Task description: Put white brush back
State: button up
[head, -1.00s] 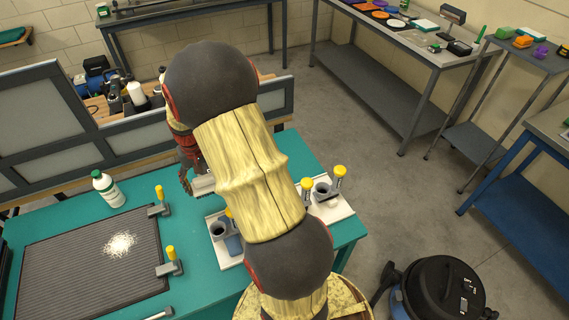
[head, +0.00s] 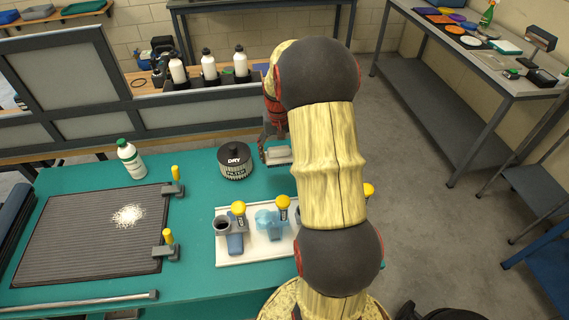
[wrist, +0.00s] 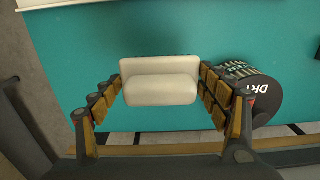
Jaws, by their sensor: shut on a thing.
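The white brush (wrist: 160,88) is between the fingers of my gripper (wrist: 160,95), which is shut on it, in the wrist view. It has a rounded white handle on a wider white block, with a thin dark edge behind. In the head view the brush (head: 279,155) shows pale beside my arm, with my gripper (head: 272,143) partly hidden. It appears held above the teal table (head: 195,205). A white tray (head: 258,254) lies nearer on the table, its right part hidden by my arm.
A black canister marked DRY FILTER (head: 235,162) stands left of my gripper. A ribbed dark mat (head: 90,240) with white powder and a white bottle (head: 130,158) are farther left. A framed panel (head: 200,110) borders the table's back.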

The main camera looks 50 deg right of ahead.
jog(key=d+f, duration=0.1)
jog(key=f, duration=0.1)
jog(key=w+d+f+b, duration=0.1)
jog(key=d, duration=0.1)
jog(key=w+d+f, duration=0.1)
jog(key=f, duration=0.1)
jog(key=shift+d+f+b, duration=0.2)
jog(key=shift+f+b, duration=0.1)
jog(key=shift+b, duration=0.05)
jog(key=shift+d+f+b, duration=0.15)
jog(key=shift+f+b, duration=0.3)
jog(key=shift+f, duration=0.45)
jog(key=shift+d+f+b, duration=0.1)
jog(key=shift+f+b, duration=0.3)
jog(key=shift+f, duration=0.5)
jog(key=shift+f, duration=0.1)
jog(key=o, duration=1.1)
notch_tip(320, 180, up, 12)
jog(key=p, duration=0.4)
jog(key=shift+r, duration=0.2)
